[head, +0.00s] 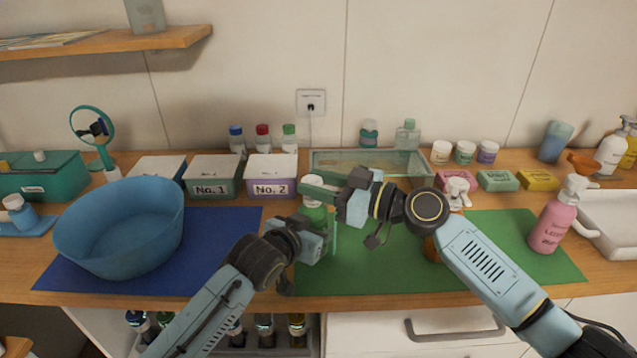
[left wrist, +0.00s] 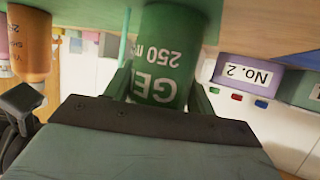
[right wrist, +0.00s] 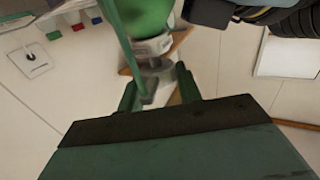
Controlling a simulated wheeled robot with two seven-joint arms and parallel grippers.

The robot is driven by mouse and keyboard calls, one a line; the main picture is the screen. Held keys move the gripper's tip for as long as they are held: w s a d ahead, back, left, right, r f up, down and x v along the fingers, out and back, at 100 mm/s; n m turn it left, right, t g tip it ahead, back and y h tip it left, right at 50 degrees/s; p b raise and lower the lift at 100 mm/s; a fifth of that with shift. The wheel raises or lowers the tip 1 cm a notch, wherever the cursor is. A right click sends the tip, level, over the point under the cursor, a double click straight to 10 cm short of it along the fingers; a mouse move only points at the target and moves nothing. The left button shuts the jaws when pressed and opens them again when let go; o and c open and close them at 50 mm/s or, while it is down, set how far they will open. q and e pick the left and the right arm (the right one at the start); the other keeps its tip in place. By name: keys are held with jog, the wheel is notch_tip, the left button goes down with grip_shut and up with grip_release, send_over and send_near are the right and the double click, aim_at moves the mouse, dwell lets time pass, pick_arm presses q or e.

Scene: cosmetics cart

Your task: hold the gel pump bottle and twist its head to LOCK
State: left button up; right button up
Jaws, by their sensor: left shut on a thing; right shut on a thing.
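The green gel pump bottle (head: 315,214) stands at the left edge of the green mat (head: 380,275), largely covered by my grippers. My left gripper (head: 316,236) is shut around its body; the left wrist view shows the "GEL 250 ml" label on the bottle (left wrist: 166,55) upside down between the fingers. My right gripper (head: 322,188) comes in from the right above it and is shut on the pump head. In the right wrist view the pale pump head (right wrist: 155,62) sits between the fingers below the green body (right wrist: 147,14). Any lock marking is too small to read.
A blue bowl (head: 118,235) stands on the blue mat at left. Boxes No. 1 (head: 214,176) and No. 2 (head: 272,176) stand behind. A pink lotion pump bottle (head: 553,222) stands at right. An orange bottle (left wrist: 31,45) stands nearby. The green mat's front is clear.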

aim_at(321, 181)
pick_arm(q)
jog(key=shift+s+d, duration=0.1)
jog(key=shift+d, duration=0.05)
pick_arm(e)
jog(key=shift+w+d+r+n+g+y, duration=0.1)
jog(key=shift+n+g+y, duration=0.25)
jog(key=shift+g, duration=0.2)
jog(key=shift+w+n+g+y, duration=0.1)
jog(key=shift+n+g+y, duration=0.15)
jog(key=shift+n+g, duration=0.25)
jog(key=o, duration=1)
notch_tip(321, 181, up, 10)
jog(key=shift+r, duration=0.1)
pick_arm(q)
jog(key=o, duration=1.2)
jog(key=shift+o, duration=0.2)
